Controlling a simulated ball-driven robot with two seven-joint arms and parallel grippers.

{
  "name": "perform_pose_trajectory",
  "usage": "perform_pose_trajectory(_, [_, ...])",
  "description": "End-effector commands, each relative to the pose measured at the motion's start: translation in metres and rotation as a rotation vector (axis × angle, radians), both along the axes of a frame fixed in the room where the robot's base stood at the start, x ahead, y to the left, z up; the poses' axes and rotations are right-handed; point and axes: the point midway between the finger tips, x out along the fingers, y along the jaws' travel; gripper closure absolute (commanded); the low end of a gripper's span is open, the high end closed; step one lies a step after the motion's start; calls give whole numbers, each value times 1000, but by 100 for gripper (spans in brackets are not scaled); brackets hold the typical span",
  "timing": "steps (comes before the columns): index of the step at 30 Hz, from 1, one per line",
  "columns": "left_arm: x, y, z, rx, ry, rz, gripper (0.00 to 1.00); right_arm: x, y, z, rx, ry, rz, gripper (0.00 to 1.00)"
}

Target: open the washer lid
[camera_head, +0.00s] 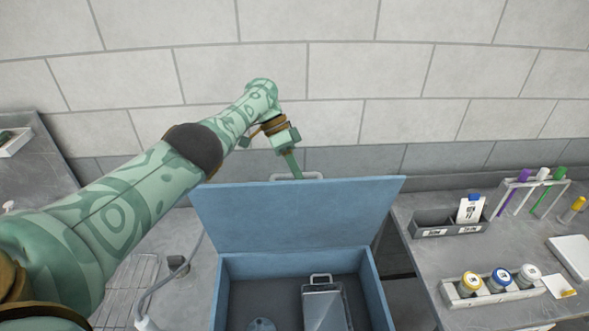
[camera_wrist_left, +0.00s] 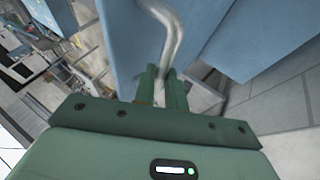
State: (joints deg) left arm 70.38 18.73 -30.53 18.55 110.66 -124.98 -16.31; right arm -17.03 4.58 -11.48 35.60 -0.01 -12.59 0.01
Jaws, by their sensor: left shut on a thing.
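The washer is a blue box (camera_head: 222,290) in the lower middle of the head view. Its blue lid (camera_head: 300,220) stands raised at the back, leaning away, and the inside shows. A pale metal handle (camera_head: 312,176) is on the lid's top edge. My left gripper (camera_head: 297,175) reaches over from the left and is shut on this handle. In the left wrist view the bent handle bar (camera_wrist_left: 172,35) runs down between the fingers of the gripper (camera_wrist_left: 163,85). The blue lid (camera_wrist_left: 110,40) fills the area behind. My right gripper is not in view.
Inside the box are a metal container (camera_head: 325,308) and a grey round part (camera_head: 262,325). On the right counter are a grey bin (camera_head: 432,229), a rack with capped tubes (camera_head: 530,185) and a tray of capped bottles (camera_head: 492,290). The tiled wall (camera_head: 300,70) is behind the lid.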

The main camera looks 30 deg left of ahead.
Motion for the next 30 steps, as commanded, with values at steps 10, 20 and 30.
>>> perform_pose_trajectory(10, [-5,3,-10,15,20,0,85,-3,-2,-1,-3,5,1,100])
perform_pose_trajectory(20, [-3,2,-5,9,11,1,66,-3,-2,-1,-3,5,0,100])
perform_pose_trajectory(30, [-5,1,35,10,20,-2,66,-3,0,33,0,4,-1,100])
